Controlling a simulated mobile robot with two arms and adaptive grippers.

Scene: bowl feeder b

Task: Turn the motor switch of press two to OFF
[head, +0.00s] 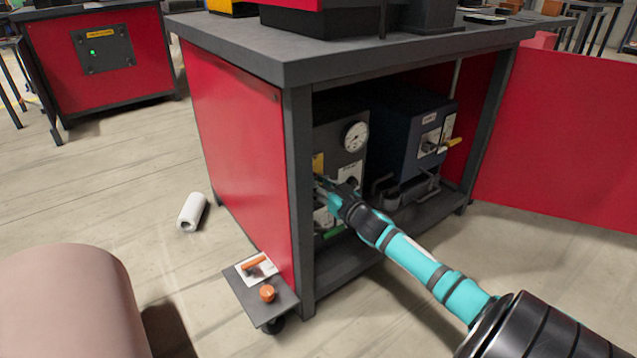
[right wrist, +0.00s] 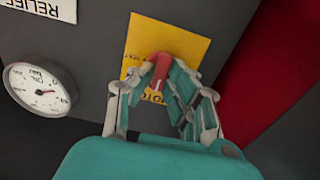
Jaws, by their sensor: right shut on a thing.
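The motor switch is a red knob (right wrist: 162,64) on a yellow plate (right wrist: 185,42), partly lettered, on a dark grey panel in the right wrist view. In the head view the yellow plate (head: 318,163) shows at the left edge of the grey unit (head: 330,142) inside the open red cabinet; the knob is hidden there. My right gripper (head: 322,185) reaches into the cabinet. In the right wrist view its fingertips (right wrist: 160,76) are closed on the red knob, one on each side. The lettering for the knob's position is too covered to read. My left gripper is not in view.
A dial gauge (head: 355,136) is on the grey unit. A dark blue unit (head: 395,135) with a yellow-handled lever (head: 453,142) stands to its right. The cabinet post (head: 299,200) is close left of my gripper. The red door (head: 560,135) stands open at right.

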